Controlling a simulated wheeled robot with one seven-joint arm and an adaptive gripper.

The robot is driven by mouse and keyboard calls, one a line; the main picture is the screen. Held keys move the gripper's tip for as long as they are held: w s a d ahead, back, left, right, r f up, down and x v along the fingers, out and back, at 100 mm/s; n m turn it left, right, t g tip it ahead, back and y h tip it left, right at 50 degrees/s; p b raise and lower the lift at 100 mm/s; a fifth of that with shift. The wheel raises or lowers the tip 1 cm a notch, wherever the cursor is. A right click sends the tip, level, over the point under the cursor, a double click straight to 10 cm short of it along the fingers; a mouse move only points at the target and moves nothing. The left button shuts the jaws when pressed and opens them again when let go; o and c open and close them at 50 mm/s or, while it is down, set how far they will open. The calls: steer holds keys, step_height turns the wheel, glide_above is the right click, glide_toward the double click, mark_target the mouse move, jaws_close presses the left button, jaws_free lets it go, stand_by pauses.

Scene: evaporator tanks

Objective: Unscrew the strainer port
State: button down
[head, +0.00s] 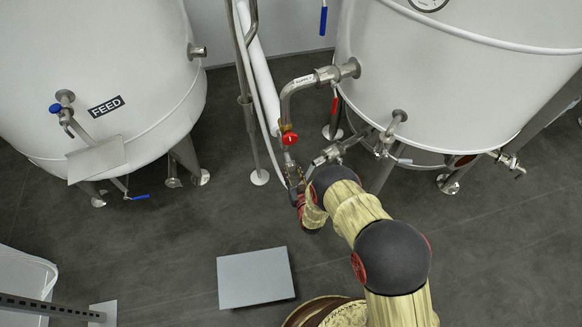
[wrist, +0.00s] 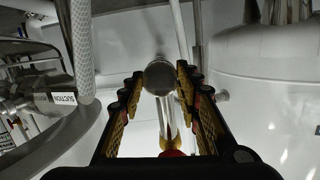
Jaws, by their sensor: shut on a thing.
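In the wrist view, a round metal end (wrist: 158,77), which I take to be the strainer port, sits between the tips of my gripper (wrist: 160,85). My fingers are shut on it from both sides. A pale pipe runs below it between the fingers. In the head view, my gripper (head: 294,184) is at the lower end of the pipework under the red-handled valve (head: 288,138). My arm and wrist hide most of the port there.
A white tank (head: 450,90) stands right, with a bent steel pipe (head: 300,90) and a lower outlet pipe (head: 335,152) close to my wrist. The FEED tank (head: 100,80) stands left. A grey plate (head: 255,277) lies below. Floor between the tanks is mostly clear.

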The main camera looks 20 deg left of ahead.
steer(key=n, duration=0.4)
steer(key=shift+r+t+h, duration=0.1)
steer(key=shift+t+h, duration=0.3)
steer(key=c, duration=1.6)
jaws_free()
steer(key=shift+o, duration=0.2)
